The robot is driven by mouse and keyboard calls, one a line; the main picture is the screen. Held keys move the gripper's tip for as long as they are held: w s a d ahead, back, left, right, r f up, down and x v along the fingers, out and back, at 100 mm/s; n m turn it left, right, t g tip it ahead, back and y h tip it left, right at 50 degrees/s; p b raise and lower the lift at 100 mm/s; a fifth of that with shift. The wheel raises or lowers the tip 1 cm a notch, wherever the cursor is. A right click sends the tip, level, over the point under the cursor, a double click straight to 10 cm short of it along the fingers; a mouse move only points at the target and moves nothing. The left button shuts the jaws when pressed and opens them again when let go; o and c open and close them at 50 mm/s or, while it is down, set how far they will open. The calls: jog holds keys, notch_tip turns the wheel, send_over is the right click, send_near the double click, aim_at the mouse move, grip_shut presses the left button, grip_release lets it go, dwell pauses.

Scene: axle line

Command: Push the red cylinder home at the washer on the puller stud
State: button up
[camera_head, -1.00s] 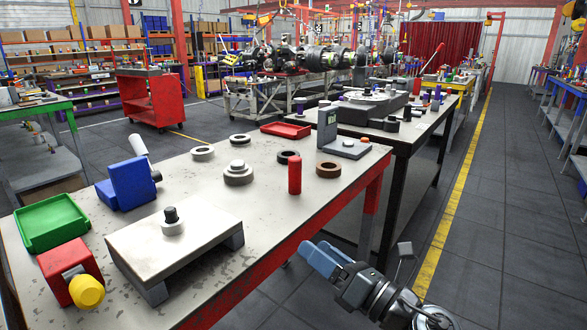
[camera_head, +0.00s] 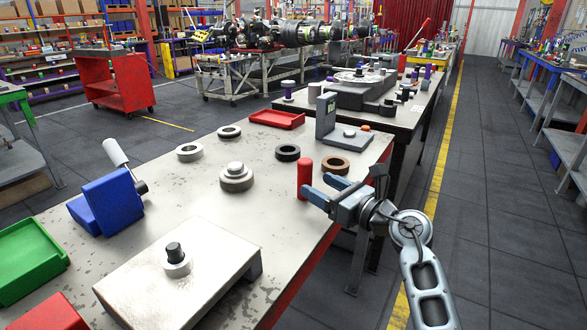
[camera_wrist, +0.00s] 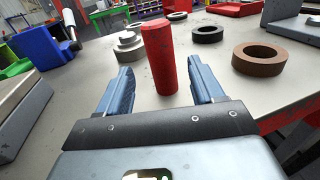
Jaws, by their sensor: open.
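The red cylinder (camera_head: 305,178) stands upright near the table's right edge. My gripper (camera_head: 316,186) is open beside it, its blue fingers pointing at it. In the wrist view the red cylinder (camera_wrist: 160,58) stands ahead, between and slightly beyond the open fingertips (camera_wrist: 161,77); I cannot tell whether they touch it. The dark puller stud (camera_head: 174,250) rises from a pale raised plate (camera_head: 200,300) nearer the front of the table. The light washer (camera_head: 177,267) lies around the stud's foot. The stud and washer are not visible in the wrist view.
A stepped metal disc (camera_head: 236,180), black ring (camera_head: 288,153), brown ring (camera_head: 335,166) and grey stand (camera_head: 327,115) are near the cylinder. A blue block (camera_head: 110,203) and green tray (camera_head: 28,260) lie left. Bare tabletop separates plate and cylinder.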

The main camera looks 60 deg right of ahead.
aim_at(299, 172)
jog(key=x, duration=0.5)
jog(key=p+x, duration=0.1)
jog(key=x, duration=0.1)
jog(key=shift+w+d+r, duration=0.2)
jog(key=shift+w+r, duration=0.05)
grip_shut()
dwell(0.4)
